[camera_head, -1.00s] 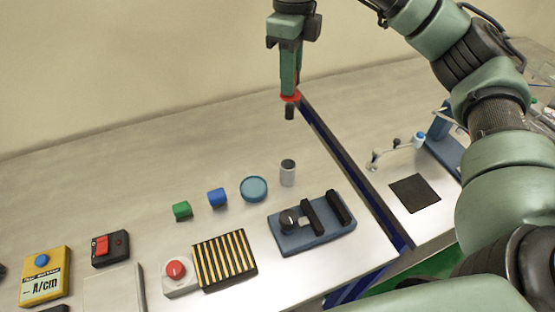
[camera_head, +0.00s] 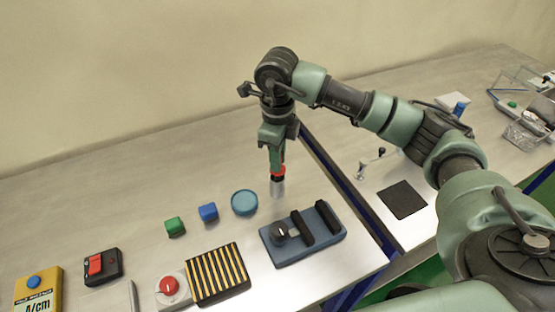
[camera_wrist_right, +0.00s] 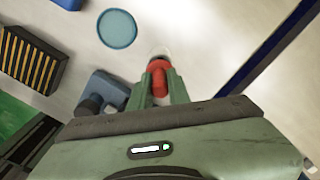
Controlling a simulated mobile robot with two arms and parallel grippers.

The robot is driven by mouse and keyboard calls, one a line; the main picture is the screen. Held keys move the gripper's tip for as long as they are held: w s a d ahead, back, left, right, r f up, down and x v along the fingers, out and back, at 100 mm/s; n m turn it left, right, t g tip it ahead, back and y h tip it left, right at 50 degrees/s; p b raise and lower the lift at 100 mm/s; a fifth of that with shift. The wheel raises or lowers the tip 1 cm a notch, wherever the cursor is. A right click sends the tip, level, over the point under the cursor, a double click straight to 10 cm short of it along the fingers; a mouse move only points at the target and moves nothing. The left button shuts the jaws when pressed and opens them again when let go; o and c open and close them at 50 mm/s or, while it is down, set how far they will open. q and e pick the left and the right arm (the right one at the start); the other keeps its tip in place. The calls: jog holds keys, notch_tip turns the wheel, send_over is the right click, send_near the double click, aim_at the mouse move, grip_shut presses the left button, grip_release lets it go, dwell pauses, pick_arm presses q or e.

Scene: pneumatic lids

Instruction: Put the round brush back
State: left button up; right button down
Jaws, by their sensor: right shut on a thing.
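My right gripper (camera_head: 275,163) is shut on the round brush (camera_head: 278,171), whose red part shows between and just below the fingers. My left gripper is not in view.
A blue round dish (camera_head: 244,202) is left of the holder, and a blue fixture with black bars (camera_head: 302,234) is in front. Blue (camera_head: 208,212) and green (camera_head: 175,226) blocks and a striped pad (camera_head: 218,273) stand further left. The table behind is clear.

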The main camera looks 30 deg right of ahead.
jog(key=shift+f, duration=0.85)
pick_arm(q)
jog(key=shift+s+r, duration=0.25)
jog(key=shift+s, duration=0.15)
pick_arm(e)
jog(key=shift+f+b, duration=0.4)
jog(key=shift+f, duration=0.1)
jog(key=c, duration=1.3)
grip_release()
jog(key=shift+c, duration=0.2)
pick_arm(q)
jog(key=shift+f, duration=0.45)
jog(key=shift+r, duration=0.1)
pick_arm(e)
jog(key=shift+r, duration=0.15)
